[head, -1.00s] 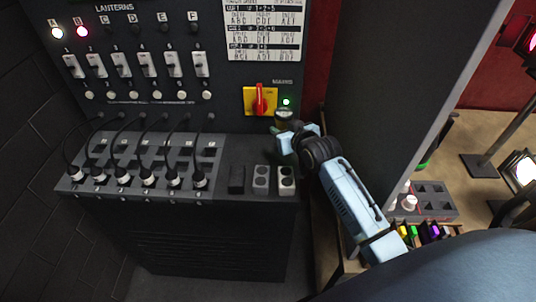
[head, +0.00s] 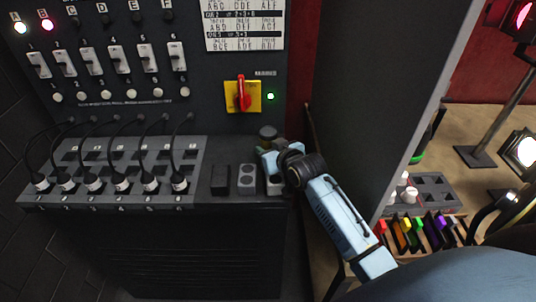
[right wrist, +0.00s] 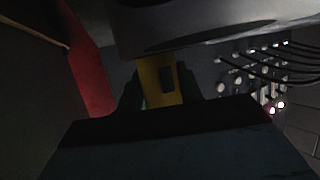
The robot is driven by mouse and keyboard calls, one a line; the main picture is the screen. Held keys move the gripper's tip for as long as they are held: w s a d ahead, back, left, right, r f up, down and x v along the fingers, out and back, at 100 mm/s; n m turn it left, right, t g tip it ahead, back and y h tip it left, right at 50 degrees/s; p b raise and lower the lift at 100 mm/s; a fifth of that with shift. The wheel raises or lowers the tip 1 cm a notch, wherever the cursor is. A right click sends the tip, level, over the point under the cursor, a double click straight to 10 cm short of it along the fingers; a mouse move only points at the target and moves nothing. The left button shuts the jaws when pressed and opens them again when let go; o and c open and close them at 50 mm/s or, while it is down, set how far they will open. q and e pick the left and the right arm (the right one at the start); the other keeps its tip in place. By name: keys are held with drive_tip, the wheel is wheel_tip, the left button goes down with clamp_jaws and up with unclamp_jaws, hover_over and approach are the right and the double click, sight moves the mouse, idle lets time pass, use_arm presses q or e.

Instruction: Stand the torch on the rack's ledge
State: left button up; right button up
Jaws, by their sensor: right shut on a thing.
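The torch (head: 268,132) shows as a short dark cylinder with a rounded top, upright in the head view. My right gripper (head: 266,150) is shut on it, and its jaws hide the lower part. The rack's ledge (head: 205,190) is the grey shelf along the front of the dark panel. The torch is at the ledge's right end, above or just behind a pale block (head: 273,186). I cannot tell whether its base touches the ledge. In the dim right wrist view, a large grey surface hides much of the scene. My left gripper is not in view.
A red knob on a yellow plate (head: 242,95) and a small green light (head: 270,97) sit above the torch. A black block (head: 220,180) and a grey two-hole block (head: 247,179) stand left of it. Cabled plugs (head: 122,184) fill the ledge's left. A tall dark partition (head: 365,100) rises at right.

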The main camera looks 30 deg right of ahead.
drive_tip(key=shift+r, duration=0.15)
drive_tip(key=o, duration=1.1)
drive_tip(key=shift+f, duration=0.2)
drive_tip(key=shift+s+r, duration=0.1)
drive_tip(key=shift+r, duration=0.1)
drive_tip(key=v, duration=1.1)
drive_tip(key=shift+s+r+p, duration=0.1)
drive_tip(key=shift+s+p, duration=0.25)
drive_tip(key=shift+p, duration=0.05)
